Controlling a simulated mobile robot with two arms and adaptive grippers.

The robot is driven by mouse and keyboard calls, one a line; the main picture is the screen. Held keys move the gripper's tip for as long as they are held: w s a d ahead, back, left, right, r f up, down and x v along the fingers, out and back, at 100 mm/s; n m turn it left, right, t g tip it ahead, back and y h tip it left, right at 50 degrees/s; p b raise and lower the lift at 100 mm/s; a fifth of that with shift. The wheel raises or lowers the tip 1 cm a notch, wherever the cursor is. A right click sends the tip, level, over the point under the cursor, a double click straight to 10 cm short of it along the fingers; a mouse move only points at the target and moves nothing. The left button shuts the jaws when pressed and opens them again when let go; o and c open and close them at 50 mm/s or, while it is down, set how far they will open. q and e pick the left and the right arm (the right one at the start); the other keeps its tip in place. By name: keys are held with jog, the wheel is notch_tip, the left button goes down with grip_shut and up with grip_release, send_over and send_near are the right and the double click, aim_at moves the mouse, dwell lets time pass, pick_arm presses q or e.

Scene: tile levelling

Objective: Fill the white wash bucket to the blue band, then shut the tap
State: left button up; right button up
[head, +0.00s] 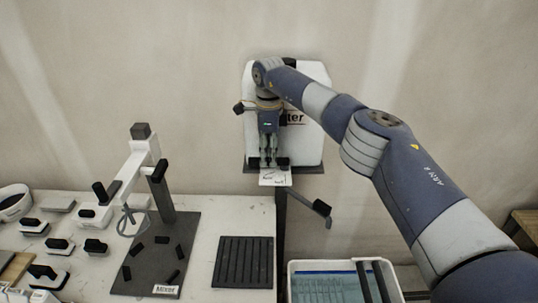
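A white rectangular bucket (291,283) stands at the bottom, cut off by the frame edge. Bluish ribbed content and dark bars show in it; I cannot make out a blue band or a water level. A white water tank (313,150) with partly covered lettering stands against the back wall. My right gripper (268,163) points down in front of the tank, just above a small white label plate (275,179). Its fingers look close together, and whether they hold anything is unclear. The tap is not clearly visible behind it. My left gripper is out of view.
A stand marked "Mixer" (167,215) is on the white table (218,208) at left, beside a black ribbed mat (244,262). Several black-handled white tools and a round white bowl (13,205) lie farther left. A dark lever (321,208) sticks out below the tank.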

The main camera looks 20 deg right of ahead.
aim_at(269, 158)
dwell(0.3)
notch_tip(269, 158, up, 12)
dwell(0.5)
jog(key=shift+f, duration=0.15)
